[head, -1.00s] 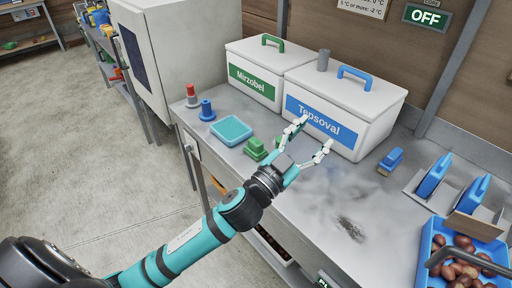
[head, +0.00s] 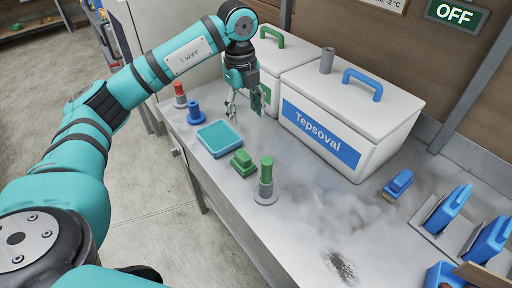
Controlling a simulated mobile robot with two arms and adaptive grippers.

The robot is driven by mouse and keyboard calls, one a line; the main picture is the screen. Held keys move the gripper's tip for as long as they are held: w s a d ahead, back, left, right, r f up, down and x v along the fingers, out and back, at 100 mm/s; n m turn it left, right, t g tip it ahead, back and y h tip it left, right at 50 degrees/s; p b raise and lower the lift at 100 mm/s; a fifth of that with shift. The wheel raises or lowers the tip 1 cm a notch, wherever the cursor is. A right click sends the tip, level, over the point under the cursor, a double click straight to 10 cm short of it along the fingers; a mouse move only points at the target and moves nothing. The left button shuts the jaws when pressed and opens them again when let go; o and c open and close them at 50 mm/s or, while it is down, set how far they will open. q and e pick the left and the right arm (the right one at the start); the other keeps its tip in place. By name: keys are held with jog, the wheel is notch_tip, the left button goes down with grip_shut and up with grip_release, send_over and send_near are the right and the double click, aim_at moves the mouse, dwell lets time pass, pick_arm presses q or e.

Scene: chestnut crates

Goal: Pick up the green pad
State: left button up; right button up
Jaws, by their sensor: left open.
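A green block-shaped pad with a raised grip (head: 243,162) lies on the grey metal bench (head: 300,222), between a teal ribbed tray (head: 218,139) and a green-topped grey cylinder (head: 266,178). My left gripper (head: 245,112) is open and empty, pointing down beyond the pad, near the front of the box with the green lid handle. It is apart from the pad, and nothing lies between its fingers. My right gripper is not in view.
A white box labelled Tepsoval (head: 330,125) stands at the back, beside a box with a green handle (head: 288,62). Red (head: 180,96) and blue (head: 195,113) pieces stand left. A blue-handled brush (head: 398,184) lies right. Smudges mark the bench's middle.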

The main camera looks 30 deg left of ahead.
pick_arm(q)
jog(key=a, duration=0.1)
jog(key=p, duration=0.2)
send_over(243, 154)
jog(key=f, duration=0.7)
jog(key=shift+s+a+f, duration=0.15)
jog(key=shift+s+a, duration=0.05)
jog(key=shift+a, duration=0.05)
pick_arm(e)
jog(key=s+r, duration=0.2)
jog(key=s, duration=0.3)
pick_arm(q)
jog(key=f, duration=0.2)
jog(key=shift+w+f+p, duration=0.2)
jog(key=shift+f+p, duration=0.1)
jog(key=shift+f, duration=0.6)
jog(key=shift+s+d+f+p, duration=0.1)
jog(key=shift+f+p, duration=0.15)
jog(key=shift+p, duration=0.1)
notch_tip(243, 154, down, 4)
jog(key=shift+d+r+p, duration=0.1)
jog(key=shift+p, duration=0.6)
jog(key=shift+f, duration=0.45)
jog(key=c, duration=0.7)
grip_shut()
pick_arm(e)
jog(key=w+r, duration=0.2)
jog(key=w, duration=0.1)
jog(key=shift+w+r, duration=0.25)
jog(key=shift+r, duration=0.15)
